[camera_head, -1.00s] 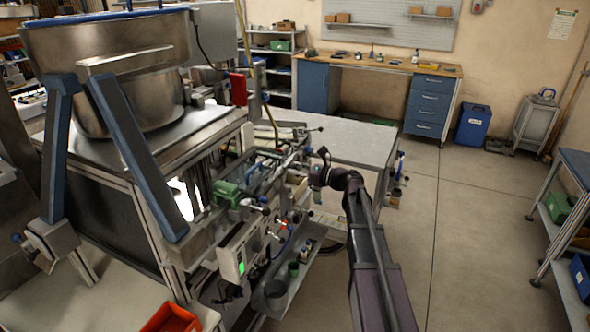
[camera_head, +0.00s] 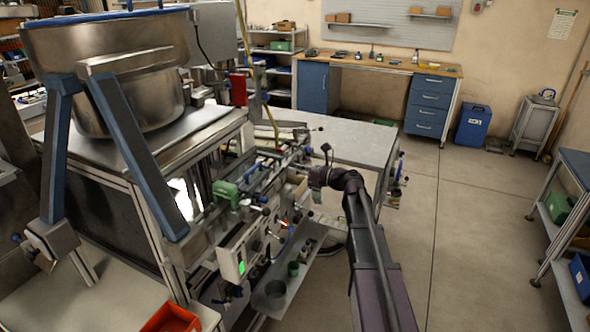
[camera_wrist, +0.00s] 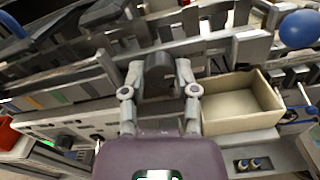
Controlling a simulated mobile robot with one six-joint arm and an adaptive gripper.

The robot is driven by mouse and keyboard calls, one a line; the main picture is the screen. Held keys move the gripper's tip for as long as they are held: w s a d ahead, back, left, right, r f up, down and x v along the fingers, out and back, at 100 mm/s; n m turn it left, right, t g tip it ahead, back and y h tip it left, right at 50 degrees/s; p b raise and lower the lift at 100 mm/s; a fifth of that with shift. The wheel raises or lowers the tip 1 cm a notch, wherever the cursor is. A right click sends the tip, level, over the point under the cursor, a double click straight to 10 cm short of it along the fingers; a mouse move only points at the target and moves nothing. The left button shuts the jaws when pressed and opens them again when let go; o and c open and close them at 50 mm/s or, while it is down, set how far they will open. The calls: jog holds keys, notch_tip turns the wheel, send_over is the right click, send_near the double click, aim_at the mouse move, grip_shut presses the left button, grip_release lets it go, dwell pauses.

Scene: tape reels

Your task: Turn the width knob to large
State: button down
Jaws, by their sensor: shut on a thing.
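A dark, rounded knob (camera_wrist: 159,72) sits at the machine's front in the middle of the wrist view. My gripper (camera_wrist: 159,80) has one finger on each side of it and is shut on it. No label or scale marks on the knob can be read, so its setting cannot be told. In the head view my gripper (camera_head: 309,180) reaches the machine's right side from the right. Its fingers and the knob are too small or hidden to make out there.
An open beige box (camera_wrist: 240,103) stands just right of my gripper. A blue ball (camera_wrist: 299,29) is at the upper right. Metal rails run behind the knob. A panel with a green light (camera_head: 241,267) is on the machine's front.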

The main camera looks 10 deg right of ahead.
jog(key=shift+c, duration=1.9)
grip_release()
jog(key=shift+w+d, duration=0.1)
jog(key=v, duration=1.2)
